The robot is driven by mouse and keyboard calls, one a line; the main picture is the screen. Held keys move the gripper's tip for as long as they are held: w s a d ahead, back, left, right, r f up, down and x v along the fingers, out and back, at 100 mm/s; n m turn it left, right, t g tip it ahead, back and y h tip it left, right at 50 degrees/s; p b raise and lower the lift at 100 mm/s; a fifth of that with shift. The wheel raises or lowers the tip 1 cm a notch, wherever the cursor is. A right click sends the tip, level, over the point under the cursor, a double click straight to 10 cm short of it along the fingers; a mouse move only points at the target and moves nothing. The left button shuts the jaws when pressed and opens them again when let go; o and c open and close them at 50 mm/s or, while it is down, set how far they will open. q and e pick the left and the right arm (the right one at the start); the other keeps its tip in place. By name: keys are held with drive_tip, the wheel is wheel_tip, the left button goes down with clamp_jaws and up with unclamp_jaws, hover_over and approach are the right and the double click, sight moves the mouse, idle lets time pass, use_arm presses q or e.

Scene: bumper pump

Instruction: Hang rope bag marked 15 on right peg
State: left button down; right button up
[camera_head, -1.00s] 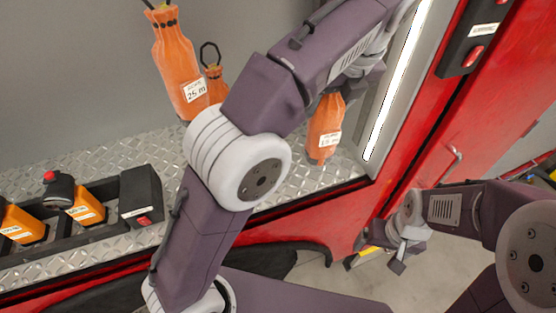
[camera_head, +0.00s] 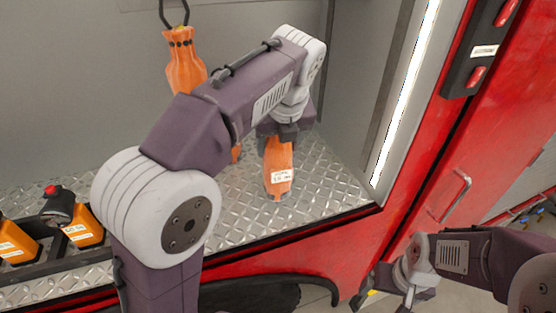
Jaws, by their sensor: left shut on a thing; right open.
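An orange rope bag (camera_head: 278,163) with a white label, which seems to read 15 m, is upright just above or on the diamond-plate floor of the locker. My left gripper (camera_head: 284,132) is shut on its upper end; its fingers are partly hidden by my wrist. A second orange rope bag (camera_head: 184,62) with a black loop on top is further left at the grey back wall, its lower part hidden by my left arm. A sliver of orange (camera_head: 237,152) shows behind that arm. No right peg is visible. My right gripper (camera_head: 405,287) is open and empty outside the locker, low at right.
The diamond-plate floor (camera_head: 325,185) is clear right of the held bag. A bright light strip (camera_head: 405,95) and red frame bound the locker at right. A dark tray with orange devices (camera_head: 85,228) stands at lower left. A red door with a handle (camera_head: 455,197) is outside.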

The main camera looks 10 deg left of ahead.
sight(279, 157)
use_arm(q)
drive_tip(key=f, duration=0.3)
drive_tip(key=shift+w+d, duration=0.2)
drive_tip(key=shift+w, duration=0.15)
drive_tip(key=shift+p, duration=0.3)
drive_tip(key=shift+a+f, duration=0.1)
drive_tip(key=shift+f, duration=0.15)
drive_tip(key=shift+s, duration=0.2)
drive_tip(key=shift+f, duration=0.25)
drive_tip(key=shift+c, duration=1.9)
unclamp_jaws()
drive_tip(key=shift+w, duration=0.1)
